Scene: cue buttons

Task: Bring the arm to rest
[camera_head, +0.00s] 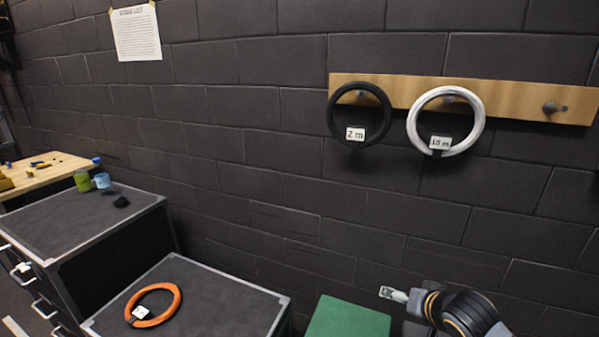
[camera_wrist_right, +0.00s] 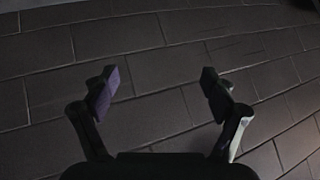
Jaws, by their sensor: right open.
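My right arm (camera_head: 462,312) comes in at the bottom right of the head view, low in front of the dark block wall. In the right wrist view my right gripper (camera_wrist_right: 160,88) is open. Its two fingers stand wide apart with nothing between them, and dark wall blocks fill the view beyond. My left gripper is not in view.
A wooden rail (camera_head: 520,100) on the wall holds a black ring (camera_head: 331,112) marked 2 m and a white ring (camera_head: 414,128) marked 10 m; its right peg (camera_head: 551,107) is bare. An orange ring (camera_head: 174,301) lies on a dark cabinet (camera_head: 225,290). A green box top (camera_head: 348,320) is left of my arm.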

